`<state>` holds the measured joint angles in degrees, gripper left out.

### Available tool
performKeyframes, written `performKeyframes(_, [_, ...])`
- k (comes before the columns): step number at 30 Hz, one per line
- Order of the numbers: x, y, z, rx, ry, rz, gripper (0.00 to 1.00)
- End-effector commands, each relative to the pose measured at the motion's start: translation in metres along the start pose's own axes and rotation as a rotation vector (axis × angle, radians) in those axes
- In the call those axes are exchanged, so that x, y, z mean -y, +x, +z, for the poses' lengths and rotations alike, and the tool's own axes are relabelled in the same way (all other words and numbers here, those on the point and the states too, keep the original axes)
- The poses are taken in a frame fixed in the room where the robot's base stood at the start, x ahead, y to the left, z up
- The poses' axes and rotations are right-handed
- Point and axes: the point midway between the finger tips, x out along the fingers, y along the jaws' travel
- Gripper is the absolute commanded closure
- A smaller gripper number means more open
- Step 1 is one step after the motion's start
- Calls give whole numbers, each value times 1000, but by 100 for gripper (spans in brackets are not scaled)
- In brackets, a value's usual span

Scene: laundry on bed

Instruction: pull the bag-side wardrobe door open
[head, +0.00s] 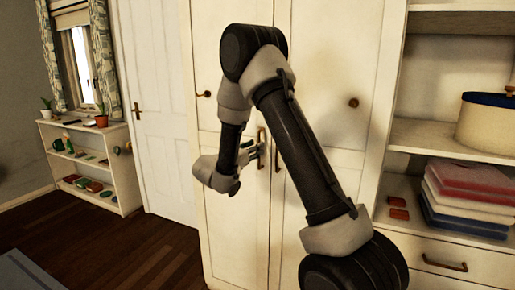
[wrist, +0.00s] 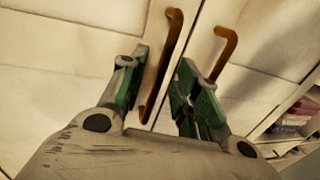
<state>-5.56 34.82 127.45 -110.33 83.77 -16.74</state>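The cream wardrobe has two lower doors side by side, a left door (head: 238,240) and a right door (head: 345,172). Both look shut. The left door's brown bar handle (head: 262,140) also shows in the wrist view (wrist: 166,55). The right door's handle (head: 277,158) shows beside it in the wrist view (wrist: 225,48). My gripper (head: 254,154) is at the left handle. In the wrist view my gripper (wrist: 162,65) has its green-padded fingers apart, with the left handle between them. I cannot tell whether either finger touches it. No bag is visible.
Open shelves on the right hold a round box (head: 487,123) and folded cloths (head: 470,188), above a drawer (head: 440,262). A white room door (head: 160,120) and a low shelf (head: 95,165) stand to the left. The wooden floor (head: 140,250) at left is clear.

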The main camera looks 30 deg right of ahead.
Motion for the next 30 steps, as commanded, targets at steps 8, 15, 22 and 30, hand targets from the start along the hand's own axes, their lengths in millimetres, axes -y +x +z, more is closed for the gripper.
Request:
performKeyframes(8, [1, 30, -1, -1, 1, -1, 68])
performKeyframes(15, [1, 32, -1, -2, 1, -1, 68])
performKeyframes(22, [1, 31, 0, -2, 1, -1, 100])
performKeyframes(30, [0, 31, 0, -2, 1, -3, 100])
